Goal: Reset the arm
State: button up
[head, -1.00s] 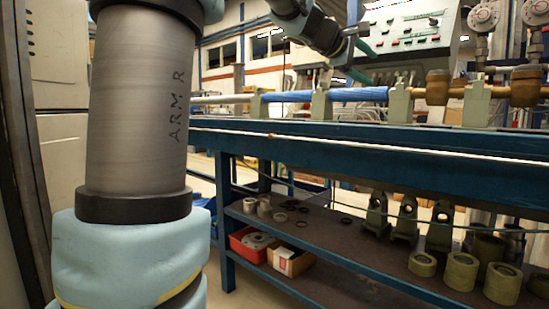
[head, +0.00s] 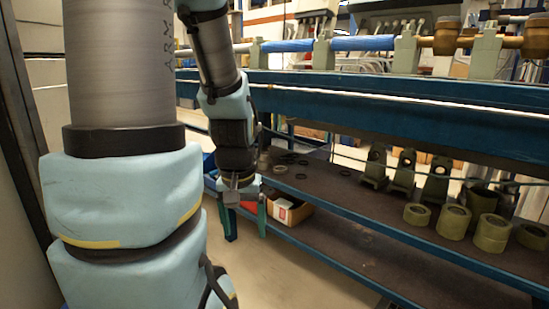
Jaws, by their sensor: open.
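My gripper (head: 245,222) hangs pointing down at the left of the head view. It is in front of the blue bench's left end. Its two green fingers are apart, with nothing seen between them. Behind it are a red bin and an open cardboard box (head: 289,211) on the lower shelf, both partly hidden. My own large arm links fill the left side.
The blue test bench (head: 390,88) runs across the view, carrying pipe with blue sections (head: 362,43) and brass fittings (head: 447,37). Its lower shelf (head: 345,207) holds green brackets (head: 404,171), several green cylinders (head: 454,221) and dark rings. Floor is clear in front of the bench.

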notch_tip(320, 180, up, 34)
jog(key=p, duration=3.3)
jog(key=shift+f+p, duration=0.15)
jog(key=shift+p, duration=0.25)
jog(key=shift+o, duration=0.4)
jog(key=shift+s+a, duration=0.1)
